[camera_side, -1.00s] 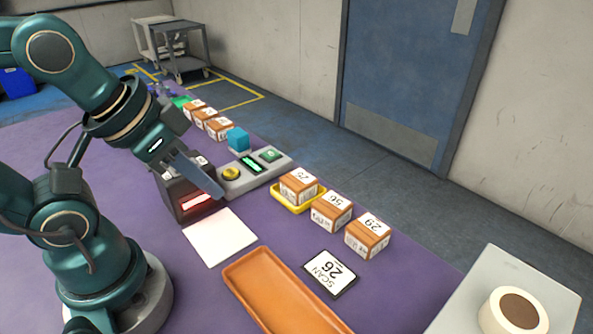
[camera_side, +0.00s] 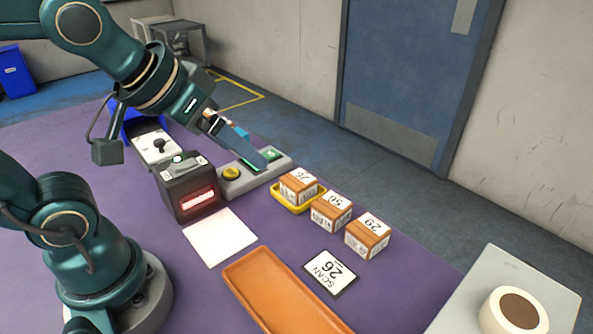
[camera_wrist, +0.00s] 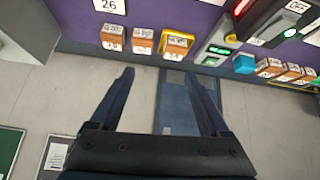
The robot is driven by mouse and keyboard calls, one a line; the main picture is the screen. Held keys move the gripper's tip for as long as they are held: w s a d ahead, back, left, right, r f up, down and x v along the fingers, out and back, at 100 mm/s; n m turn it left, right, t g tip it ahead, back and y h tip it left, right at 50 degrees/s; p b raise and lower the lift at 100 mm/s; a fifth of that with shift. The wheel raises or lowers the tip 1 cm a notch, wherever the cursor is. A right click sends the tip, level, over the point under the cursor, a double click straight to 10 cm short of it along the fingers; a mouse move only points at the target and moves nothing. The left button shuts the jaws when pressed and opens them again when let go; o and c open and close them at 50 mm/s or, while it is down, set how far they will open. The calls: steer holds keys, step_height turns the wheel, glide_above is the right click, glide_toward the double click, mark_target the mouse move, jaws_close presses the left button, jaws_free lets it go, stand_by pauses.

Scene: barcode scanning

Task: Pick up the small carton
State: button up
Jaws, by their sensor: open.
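Three small brown cartons with white numbered tops stand in a row in the side view. The farthest carton (camera_side: 299,186) sits in a yellow tray (camera_side: 285,203), its number hard to read, perhaps 26. The middle carton (camera_side: 332,211) is beside it, and the nearest carton (camera_side: 368,237) is marked 29. My gripper (camera_side: 263,163) is open, above the button panel and left of the yellow tray. In the wrist view my gripper (camera_wrist: 160,76) has its fingers apart with nothing between them. The tray carton (camera_wrist: 177,42) shows above the fingertips there.
A card reading SCAN 26 (camera_side: 330,272) lies by an orange tray (camera_side: 240,279). A scanner (camera_side: 186,188) with a red-lit window stands behind a white pad (camera_side: 220,238). The button panel (camera_side: 232,187) is close to my fingers. More cartons (camera_wrist: 270,69) show at right in the wrist view.

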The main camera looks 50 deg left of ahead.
steer(key=w, duration=0.8)
steer(key=g, duration=0.1)
glide_above(332, 204)
steer(key=s, duration=0.1)
steer(key=f, duration=0.6)
steer(key=a+f, duration=0.1)
steer(key=f, duration=0.2)
steer(key=shift+g, duration=0.8)
steer(key=f, duration=0.4)
steer(key=shift+s+d+f, duration=0.15)
steer(key=shift+s+d, duration=0.15)
steer(key=shift+d, duration=0.1)
steer(key=shift+w+f, duration=0.15)
steer(key=shift+f, duration=0.5)
steer(key=shift+x, duration=1.95)
steer(key=c, duration=1.2)
